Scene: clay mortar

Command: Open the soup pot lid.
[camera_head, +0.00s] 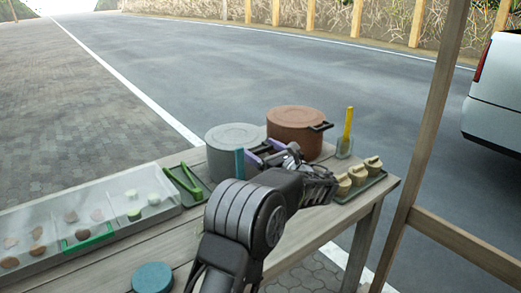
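A round grey pot (228,158) with a flat grey top stands at the far side of the wooden table. I cannot tell which one is the soup pot; both tops look closed. The gripper and arm hide the lower front of both pots. I cannot tell whether it touches either one.
Green tongs (184,183) lie on a dark tray left of the grey pot. A clear case (50,203) with food pieces fills the table's left. Right are a glass with a yellow utensil (348,123) and a tray of buns (358,176). A teal lid (152,277) is in front.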

